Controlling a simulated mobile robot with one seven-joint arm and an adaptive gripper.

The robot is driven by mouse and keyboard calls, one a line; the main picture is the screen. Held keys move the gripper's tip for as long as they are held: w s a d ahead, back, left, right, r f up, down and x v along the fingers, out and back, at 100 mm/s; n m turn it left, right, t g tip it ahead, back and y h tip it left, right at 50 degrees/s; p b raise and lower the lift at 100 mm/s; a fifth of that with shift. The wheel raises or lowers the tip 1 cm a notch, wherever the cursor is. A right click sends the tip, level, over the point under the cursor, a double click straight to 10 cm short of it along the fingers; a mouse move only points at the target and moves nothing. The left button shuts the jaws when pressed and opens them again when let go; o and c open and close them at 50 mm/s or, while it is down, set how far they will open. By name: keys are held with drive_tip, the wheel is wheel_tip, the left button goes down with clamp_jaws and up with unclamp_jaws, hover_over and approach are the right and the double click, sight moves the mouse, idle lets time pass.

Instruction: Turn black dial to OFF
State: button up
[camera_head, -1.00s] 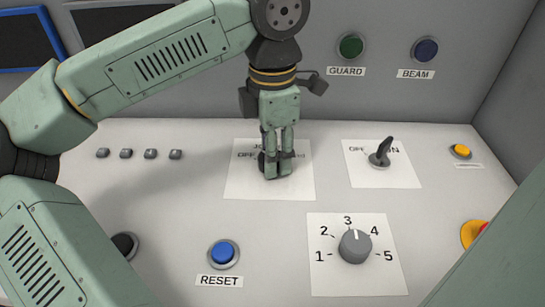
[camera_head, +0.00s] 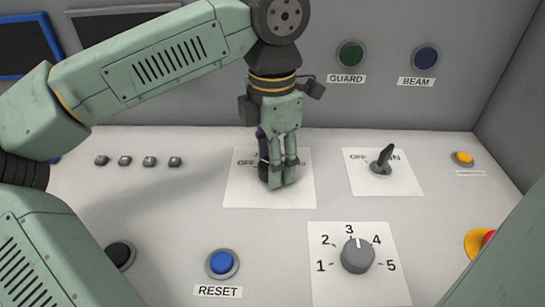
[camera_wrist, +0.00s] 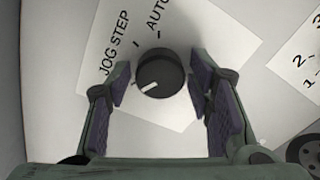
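The black dial (camera_wrist: 161,73) shows in the wrist view as a round black knob with a white pointer mark at its lower-left edge. It sits on a white label plate (camera_wrist: 186,118); "JOG", "STEP" and part of "AUTO" are readable there. In the head view, the plate (camera_head: 240,190) also shows "OFF" at its left, and the dial is hidden by my fingers. My gripper (camera_head: 277,183) points down over this plate. In the wrist view, its fingers (camera_wrist: 158,90) are apart on both sides of the dial, with gaps beside it.
A tilted lever switch (camera_head: 381,162) stands to the right. A grey numbered knob (camera_head: 357,256) and a blue RESET button (camera_head: 222,263) are nearer the front. Small grey buttons (camera_head: 149,161) lie left. A yellow button (camera_head: 463,158) is far right.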

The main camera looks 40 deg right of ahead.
drive_tip(key=shift+o, duration=0.9)
wheel_tip(320, 180, up, 12)
idle(0.4)
